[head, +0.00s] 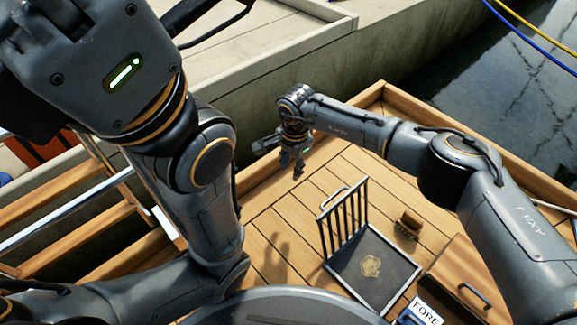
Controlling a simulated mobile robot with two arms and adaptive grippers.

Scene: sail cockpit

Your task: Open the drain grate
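The drain grate (343,218), a dark metal frame with several bars, stands raised and nearly upright at the far left edge of the square drain (385,258). A pale loop handle (334,198) sticks out near its top. The drain's dark bottom shows a brass-coloured emblem (370,267). My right gripper (299,172) points down above the deck, behind and left of the grate, apart from it. It looks empty, but its finger gap is too small to judge. My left arm fills the left side of the view, and its gripper is not in view.
A small brown brush (408,225) lies on the deck right of the grate. A wooden hatch lid (470,280) with a dark handle and a FORE sign (425,312) are at lower right. Wooden coaming (450,137) borders the deck; slatted seating (80,235) stands left. Planks left of the grate are clear.

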